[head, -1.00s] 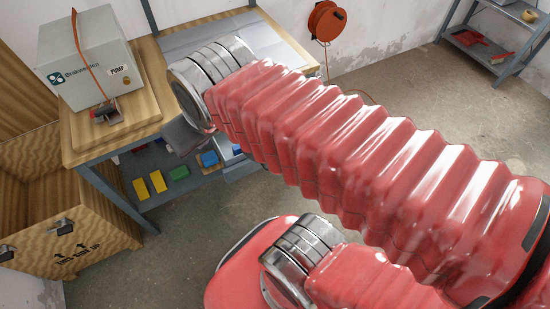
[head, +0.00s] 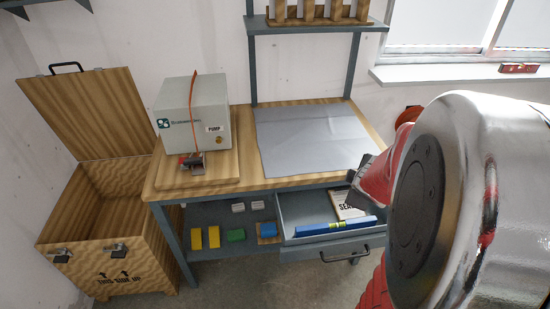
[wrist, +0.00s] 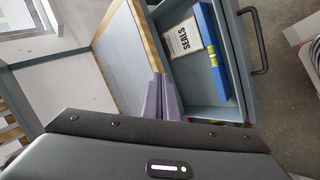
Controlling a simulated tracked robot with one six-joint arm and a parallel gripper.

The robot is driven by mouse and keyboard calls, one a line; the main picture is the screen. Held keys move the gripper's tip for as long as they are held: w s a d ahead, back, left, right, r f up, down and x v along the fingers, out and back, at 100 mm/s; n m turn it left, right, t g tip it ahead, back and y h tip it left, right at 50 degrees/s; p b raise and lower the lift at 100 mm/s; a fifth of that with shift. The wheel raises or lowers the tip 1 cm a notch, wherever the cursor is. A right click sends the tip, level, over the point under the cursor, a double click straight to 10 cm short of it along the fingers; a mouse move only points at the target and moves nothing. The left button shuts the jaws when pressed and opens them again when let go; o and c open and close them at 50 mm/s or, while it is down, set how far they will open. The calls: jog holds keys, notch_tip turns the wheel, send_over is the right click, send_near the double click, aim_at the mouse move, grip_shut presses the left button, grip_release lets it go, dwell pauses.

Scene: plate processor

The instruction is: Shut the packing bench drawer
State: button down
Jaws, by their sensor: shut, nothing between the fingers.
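The packing bench drawer (head: 305,249) stands open under the right part of the bench top, with a dark bar handle (head: 345,256) on its front. Inside lie a blue spirit level (head: 322,229) and a booklet marked SEALS (head: 345,207). In the wrist view, the open drawer (wrist: 237,62) is at upper right, with its handle (wrist: 260,42) on the outer face. My gripper (wrist: 160,78) is shut and empty; its fingers appear in front of the bench edge and the drawer's near side. Whether they touch anything cannot be told. In the head view my arm hides the right side.
The wooden bench (head: 165,184) carries a strapped pump box (head: 190,112) and a grey mat (head: 310,138). Coloured blocks sit on its lower shelf (head: 215,215). An open wooden crate (head: 75,235) stands at left. Bare floor lies in front of the bench.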

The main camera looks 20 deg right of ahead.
jog(key=s+a+f+n+y, duration=0.2)
jog(key=s+f+y, duration=0.2)
jog(key=f, duration=0.4)
jog(key=s+a+f+n+y, duration=0.2)
jog(key=s+f+n+y, duration=0.1)
jog(key=s+f, duration=0.4)
jog(key=shift+s+a+f+n+y, duration=0.15)
jog(key=shift+a+f+n+y, duration=0.2)
jog(key=shift+f+y, duration=0.25)
jog(key=shift+f, duration=0.15)
send_over(334, 253)
jog(key=s+a, duration=0.3)
jog(key=shift+w+d+f, duration=0.15)
jog(key=shift+f, duration=1.75)
jog(key=shift+w+d+f, duration=0.1)
jog(key=shift+f, duration=1.75)
jog(key=shift+w+f, duration=0.15)
jog(key=shift+f, duration=0.05)
